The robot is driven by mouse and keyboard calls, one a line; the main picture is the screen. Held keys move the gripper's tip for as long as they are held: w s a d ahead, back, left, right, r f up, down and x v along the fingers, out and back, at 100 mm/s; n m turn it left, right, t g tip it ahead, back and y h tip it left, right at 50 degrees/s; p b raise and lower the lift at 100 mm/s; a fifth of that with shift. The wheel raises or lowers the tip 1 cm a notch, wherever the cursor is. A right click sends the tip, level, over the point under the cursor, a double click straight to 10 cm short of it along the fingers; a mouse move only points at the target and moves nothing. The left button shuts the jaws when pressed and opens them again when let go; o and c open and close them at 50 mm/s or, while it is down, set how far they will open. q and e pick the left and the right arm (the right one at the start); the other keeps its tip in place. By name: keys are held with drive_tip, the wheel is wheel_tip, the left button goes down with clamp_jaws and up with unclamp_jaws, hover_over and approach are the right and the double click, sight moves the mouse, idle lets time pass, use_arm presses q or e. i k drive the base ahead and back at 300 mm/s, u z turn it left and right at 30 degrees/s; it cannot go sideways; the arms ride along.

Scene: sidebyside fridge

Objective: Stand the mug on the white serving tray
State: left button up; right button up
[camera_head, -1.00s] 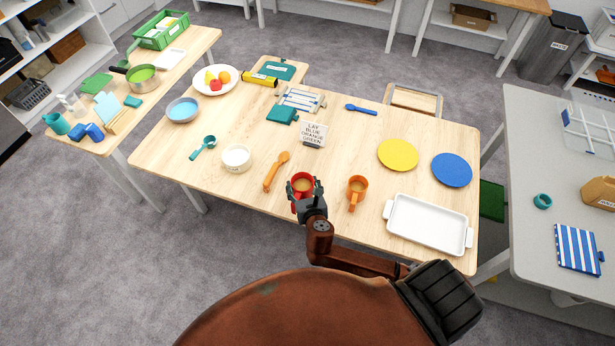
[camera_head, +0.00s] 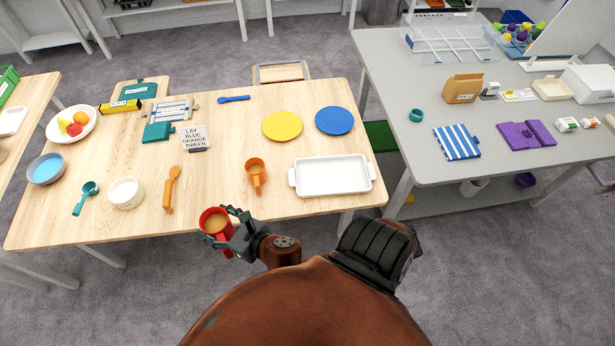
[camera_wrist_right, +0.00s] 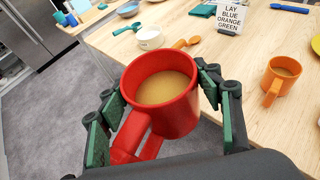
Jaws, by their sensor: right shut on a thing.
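A red mug (camera_head: 214,222) with a tan drink inside is held upright in my right gripper (camera_head: 232,226), at the table's front edge. In the right wrist view the fingers close on both sides of the red mug (camera_wrist_right: 162,98), and its handle points toward the camera. The white serving tray (camera_head: 333,190) lies empty at the table's right front. My left gripper is out of view.
The wooden table (camera_head: 220,180) holds a yellow plate (camera_head: 282,125), a blue plate (camera_head: 335,120), an orange spoon (camera_head: 171,188), a white bowl (camera_head: 126,193) and a sign (camera_head: 195,138). A grey table (camera_head: 440,90) stands to the right, across a gap.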

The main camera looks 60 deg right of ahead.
sight(328, 181)
drive_tip(key=z, duration=1.2)
drive_tip(key=i, duration=0.1)
